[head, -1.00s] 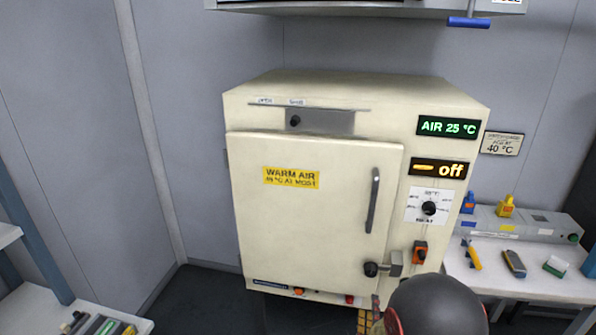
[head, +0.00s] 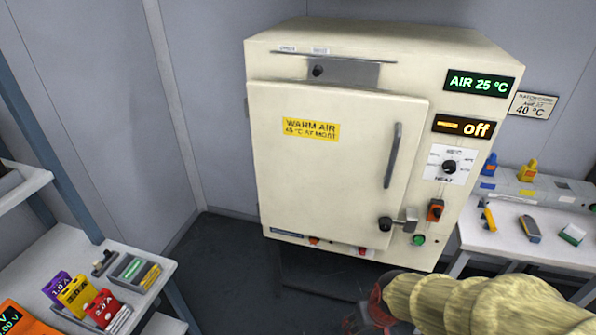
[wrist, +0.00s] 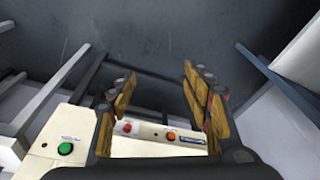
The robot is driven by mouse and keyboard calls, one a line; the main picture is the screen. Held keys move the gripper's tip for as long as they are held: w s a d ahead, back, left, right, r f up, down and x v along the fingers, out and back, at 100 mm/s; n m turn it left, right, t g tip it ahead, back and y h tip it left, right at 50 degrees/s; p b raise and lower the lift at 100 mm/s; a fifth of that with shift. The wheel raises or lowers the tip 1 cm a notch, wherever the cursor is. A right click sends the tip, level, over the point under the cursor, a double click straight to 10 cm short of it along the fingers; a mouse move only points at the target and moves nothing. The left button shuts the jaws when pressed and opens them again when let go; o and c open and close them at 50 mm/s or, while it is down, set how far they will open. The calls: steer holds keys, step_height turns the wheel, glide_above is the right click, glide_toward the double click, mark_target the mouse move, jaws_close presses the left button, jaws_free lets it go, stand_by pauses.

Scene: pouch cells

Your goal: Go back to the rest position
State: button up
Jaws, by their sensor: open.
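In the wrist view my gripper (wrist: 160,92) is open, with its two padded fingers spread and nothing between them. It points down past the front of the cream warm-air cabinet (head: 330,185) toward the dark floor. The cabinet's lower front edge, with red and orange buttons, shows between and behind the fingers. In the head view my arm, in a tan ribbed cover, reaches in at the lower right, in front of the cabinet's base. The fingers are not clear there. The cabinet door (head: 330,200) looks shut, and the displays read "AIR 25 °C" and "off".
A shelf rack (head: 65,240) at the left holds purple, yellow and red labelled packs (head: 80,295) and a small tray (head: 135,270). A white side table (head: 510,245) with small tools stands right of the cabinet. Dark floor (head: 225,250) is open between rack and cabinet.

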steer(key=s+d+r+t, duration=0.1)
steer(key=s+r, duration=0.2)
steer(key=r, duration=0.9)
steer(key=s+d+r+m+t+p, duration=0.1)
steer(key=s+r, duration=0.3)
steer(key=r, duration=0.9)
steer(key=shift+s+d+m+t+h, duration=0.2)
steer(key=shift+d+m+t+h, duration=0.1)
steer(key=shift+t, duration=0.3)
